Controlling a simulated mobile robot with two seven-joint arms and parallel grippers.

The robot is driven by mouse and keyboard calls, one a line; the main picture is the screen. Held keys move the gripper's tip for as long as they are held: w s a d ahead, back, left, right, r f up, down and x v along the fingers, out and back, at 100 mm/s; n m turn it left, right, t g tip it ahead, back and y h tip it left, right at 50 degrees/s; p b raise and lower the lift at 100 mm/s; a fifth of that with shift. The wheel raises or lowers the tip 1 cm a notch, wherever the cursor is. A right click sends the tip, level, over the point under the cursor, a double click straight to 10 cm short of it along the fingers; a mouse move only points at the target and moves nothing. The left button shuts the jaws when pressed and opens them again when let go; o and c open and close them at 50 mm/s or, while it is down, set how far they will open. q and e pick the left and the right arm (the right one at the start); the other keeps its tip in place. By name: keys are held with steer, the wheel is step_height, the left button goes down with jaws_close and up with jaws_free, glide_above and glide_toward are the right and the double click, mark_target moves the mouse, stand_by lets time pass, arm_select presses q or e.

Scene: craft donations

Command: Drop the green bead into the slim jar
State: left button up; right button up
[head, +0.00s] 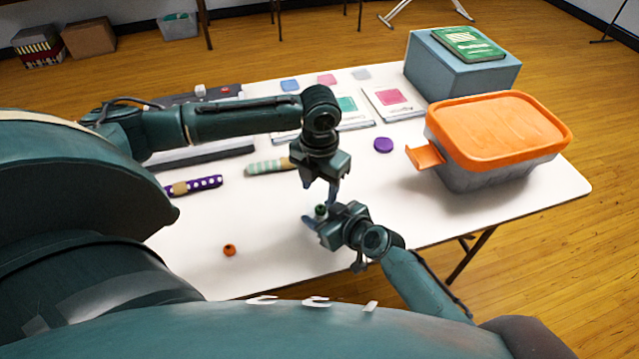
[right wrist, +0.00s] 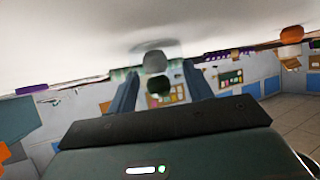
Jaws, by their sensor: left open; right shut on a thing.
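The green bead (head: 321,210) is small and dark green. My right gripper (head: 318,215) is shut on it, and the bead also shows between the fingers in the right wrist view (right wrist: 158,86). My left gripper (head: 320,193) points down and is open, just above and very close to the right gripper in the head view. I cannot make out the slim jar for certain. A faint clear outline with a grey rounded shape (right wrist: 155,62) shows beyond the bead in the right wrist view, but I cannot tell what it is.
An orange bead (head: 229,250) lies on the white table (head: 460,220), left of the grippers. A purple disc (head: 383,145) lies behind them. A clear bin with an orange lid (head: 500,130) and a blue box (head: 460,68) stand at the right. Patterned rolls (head: 195,186) lie at the left.

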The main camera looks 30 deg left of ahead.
arm_select(q)
step_height(320, 180, up, 12)
stand_by(0.6)
arm_select(e)
steer(key=o, duration=0.8)
steer(key=shift+o, duration=0.2)
